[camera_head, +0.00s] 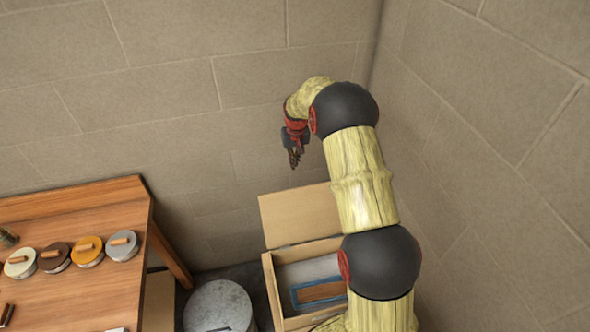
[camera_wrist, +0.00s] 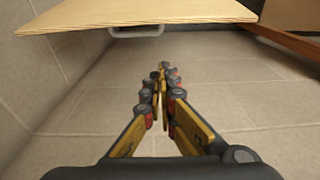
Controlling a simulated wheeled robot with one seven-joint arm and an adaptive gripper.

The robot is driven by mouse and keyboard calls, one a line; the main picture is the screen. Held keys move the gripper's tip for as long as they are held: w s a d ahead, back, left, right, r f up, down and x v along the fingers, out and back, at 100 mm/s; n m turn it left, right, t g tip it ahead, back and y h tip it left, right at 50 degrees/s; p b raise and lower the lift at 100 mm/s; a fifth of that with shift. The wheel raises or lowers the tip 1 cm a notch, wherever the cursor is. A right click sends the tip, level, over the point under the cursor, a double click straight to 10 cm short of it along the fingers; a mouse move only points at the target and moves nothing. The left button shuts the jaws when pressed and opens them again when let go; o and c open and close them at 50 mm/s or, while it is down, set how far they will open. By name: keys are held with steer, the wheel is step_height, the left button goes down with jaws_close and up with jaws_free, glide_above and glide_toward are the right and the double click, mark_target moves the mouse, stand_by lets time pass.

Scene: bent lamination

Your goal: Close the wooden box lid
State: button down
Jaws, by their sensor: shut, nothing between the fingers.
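The wooden box (camera_head: 272,287) stands on the floor in the corner, partly hidden behind my arm. Its lid (camera_head: 298,214) is open and tilted up at the back, toward the wall. Inside the box lies a blue-rimmed item with a brown face (camera_head: 320,292). My gripper (camera_head: 294,160) is shut and empty, above and behind the raised lid near the wall. In the wrist view my gripper (camera_wrist: 162,75) has its fingers together, and a wooden panel that looks like the lid (camera_wrist: 140,14) spans the top of the picture, apart from the fingertips.
A wooden table (camera_head: 90,258) at the left holds several round lidded tins (camera_head: 88,250). A grey metal drum or bin (camera_head: 218,307) stands between the table and the box. Block walls close in behind and at the right.

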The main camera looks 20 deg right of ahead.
steer(key=shift+s+a+f+p, duration=0.1)
steer(key=shift+s+f+p, duration=0.35)
steer(key=shift+f, duration=0.85)
steer(key=shift+s+a+f+p, duration=0.1)
steer(key=shift+s+f+p, duration=0.35)
steer(key=shift+f, duration=0.85)
steer(key=shift+s+a+f+p, duration=0.1)
steer(key=shift+s+f+p, duration=0.35)
steer(key=shift+f, duration=0.85)
steer(key=shift+f, duration=0.15)
